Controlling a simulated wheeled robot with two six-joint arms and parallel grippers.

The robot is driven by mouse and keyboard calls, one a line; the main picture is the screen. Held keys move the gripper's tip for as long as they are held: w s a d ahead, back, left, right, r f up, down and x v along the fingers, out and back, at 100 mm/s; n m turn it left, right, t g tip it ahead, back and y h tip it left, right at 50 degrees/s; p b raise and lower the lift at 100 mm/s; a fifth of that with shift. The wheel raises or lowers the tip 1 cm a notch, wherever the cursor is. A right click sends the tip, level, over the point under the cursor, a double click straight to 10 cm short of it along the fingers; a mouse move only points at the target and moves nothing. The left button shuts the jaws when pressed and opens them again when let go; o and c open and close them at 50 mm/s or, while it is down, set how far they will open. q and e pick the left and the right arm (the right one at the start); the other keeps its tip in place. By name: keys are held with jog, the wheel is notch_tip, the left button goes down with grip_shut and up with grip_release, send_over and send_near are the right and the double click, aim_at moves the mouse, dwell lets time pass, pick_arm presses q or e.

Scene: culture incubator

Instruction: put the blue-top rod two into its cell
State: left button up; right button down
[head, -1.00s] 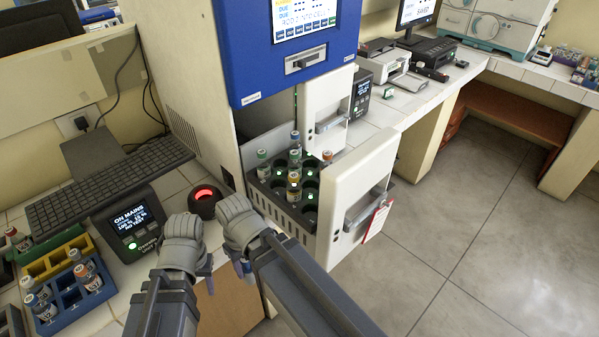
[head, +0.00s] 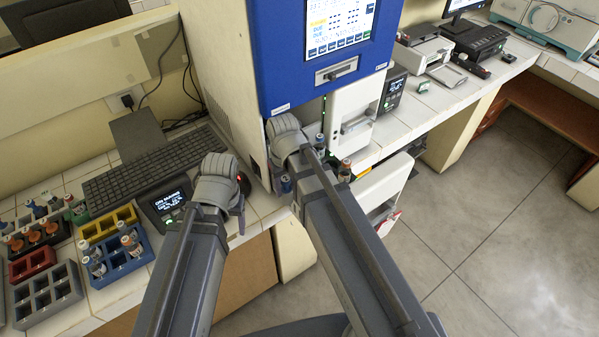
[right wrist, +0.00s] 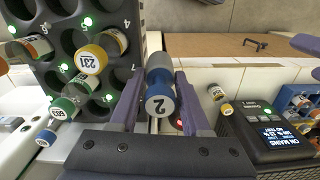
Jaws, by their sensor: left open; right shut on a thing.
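The blue-top rod two (right wrist: 160,92), its blue cap marked "2", stands between the fingers of my right gripper (right wrist: 160,112) in the right wrist view. The right gripper is shut on it; in the head view the gripper (head: 284,178) is at the incubator's front, left of the open drawer. The dark rack (right wrist: 70,25) with numbered round cells and green lights lies left of the rod in the right wrist view. The rod is beside the rack's edge, not in a cell. My left gripper (head: 238,212) is open and empty over the bench edge. My right arm hides most of the drawer.
Rods with yellow (right wrist: 88,60), green (right wrist: 66,106) and other caps occupy some rack cells; several cells are empty. The drawer front (head: 383,182) stands out right of my right arm. A black display unit (head: 165,203), keyboard (head: 155,170) and coloured racks (head: 122,262) cover the left bench.

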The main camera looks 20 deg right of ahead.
pick_arm(q)
notch_tip(320, 180, up, 11)
jog(key=p, duration=0.8)
pick_arm(e)
jog(key=w+d+r+m, duration=0.1)
jog(key=w+d+r, duration=0.1)
jog(key=r, duration=0.3)
jog(key=w+d+r, duration=0.2)
jog(key=w+r, duration=0.1)
jog(key=r, duration=0.3)
pick_arm(q)
jog(key=shift+f+b, duration=1.8)
jog(key=shift+f, duration=0.3)
pick_arm(e)
jog(key=shift+w+d+f, duration=0.1)
jog(key=shift+d+f, duration=0.15)
jog(key=shift+f, duration=0.45)
jog(key=shift+w+d+f, duration=0.15)
jog(key=shift+d+f, duration=0.05)
jog(key=shift+f, duration=0.5)
jog(key=shift+w+d+f, duration=0.1)
jog(key=shift+d+f, duration=0.15)
jog(key=shift+f, duration=0.45)
pick_arm(q)
notch_tip(320, 180, down, 6)
jog(key=b, duration=0.6)
pick_arm(e)
notch_tip(320, 180, down, 6)
jog(key=shift+f, duration=0.15)
